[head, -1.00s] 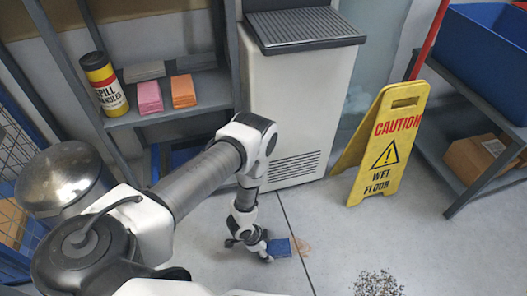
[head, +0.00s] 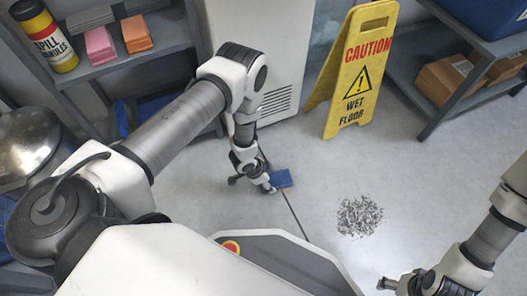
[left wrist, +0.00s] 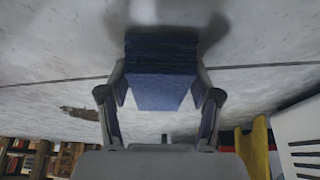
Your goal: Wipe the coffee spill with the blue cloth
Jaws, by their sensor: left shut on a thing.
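The blue cloth (head: 282,179) is on or just above the grey floor, in front of the white cabinet. My left gripper (head: 268,187) is shut on it. In the left wrist view the cloth (left wrist: 160,88) is a folded pad between the two fingers (left wrist: 160,100). A small brown patch (left wrist: 80,113), which looks like the coffee spill, lies on the floor left of the cloth in that view. I cannot make it out clearly in the head view now. My right gripper (head: 388,284) is at the lower right; its opening is unclear.
A yellow wet-floor sign (head: 360,75) stands behind and right of the cloth. A patch of dark and pale bits (head: 358,215) lies on the floor to the right. A shelf (head: 125,60) with a spill-granules canister (head: 44,37) is at left. The floor between is clear.

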